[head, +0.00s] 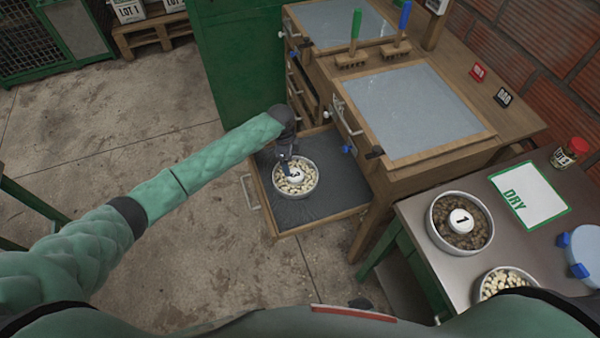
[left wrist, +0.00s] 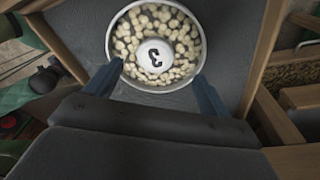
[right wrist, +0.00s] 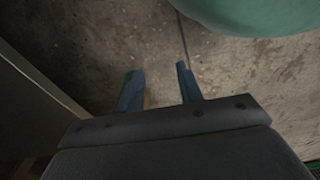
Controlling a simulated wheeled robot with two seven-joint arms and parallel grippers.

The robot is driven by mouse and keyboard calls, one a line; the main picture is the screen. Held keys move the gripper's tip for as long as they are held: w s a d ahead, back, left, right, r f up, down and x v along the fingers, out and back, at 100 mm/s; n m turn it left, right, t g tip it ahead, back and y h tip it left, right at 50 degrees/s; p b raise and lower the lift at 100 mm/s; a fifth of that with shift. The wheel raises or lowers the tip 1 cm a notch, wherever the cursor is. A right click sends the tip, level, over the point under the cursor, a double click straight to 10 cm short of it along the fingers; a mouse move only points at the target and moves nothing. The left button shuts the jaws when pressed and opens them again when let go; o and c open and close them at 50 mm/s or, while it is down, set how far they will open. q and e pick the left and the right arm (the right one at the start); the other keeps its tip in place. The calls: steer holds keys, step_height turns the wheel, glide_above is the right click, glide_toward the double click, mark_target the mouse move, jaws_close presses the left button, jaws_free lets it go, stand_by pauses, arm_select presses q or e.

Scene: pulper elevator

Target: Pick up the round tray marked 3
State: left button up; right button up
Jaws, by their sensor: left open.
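The round tray marked 3 (head: 309,190) is a white-rimmed bowl of pale beans with a white disc numbered 3 at its centre. It sits in an open, dark-lined drawer (head: 335,205). My left gripper (head: 287,160) is open at the far-left edge of this tray and points down. In the left wrist view, the tray (left wrist: 116,50) lies beyond the open fingers, whose tips reach the near part of its rim; I cannot tell if they touch. My right gripper (right wrist: 160,85) is open and empty over bare concrete floor, away from the tray.
A wooden cabinet (head: 440,150) with grey-topped panels stands right of the open drawer. A metal-topped table (head: 410,212) at the right holds a tray marked 1 (head: 432,222), another bean tray (head: 480,292) and a DRY sign (head: 530,194). A green panel (head: 235,70) stands behind. The floor (head: 150,260) at left is clear.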

mark_target(295, 175)
arm_select(q)
steer(key=shift+s+d+r+m, duration=0.15)
steer(key=shift+s+r+m, duration=0.1)
steer(key=shift+m, duration=1.05)
steer(key=shift+f, duration=0.1)
steer(key=shift+d+f, duration=0.2)
steer(key=shift+f, duration=0.35)
steer(key=shift+f+p, duration=0.5)
steer(key=shift+f, duration=0.1)
steer(key=shift+s+d+f+p, duration=0.15)
steer(key=shift+f+p, duration=0.2)
steer(key=shift+f, duration=0.05)
steer(key=f, duration=0.1)
steer(key=f+p, duration=0.2)
steer(key=shift+s+d+f, duration=0.15)
steer(key=shift+d+f, duration=0.15)
steer(key=shift+f, duration=0.45)
arm_select(e)
steer(key=s+d+f+t, duration=0.1)
steer(key=s+d+f, duration=0.1)
steer(key=f, duration=0.3)
steer(key=shift+s+d, duration=0.2)
steer(key=shift+s, duration=0.55)
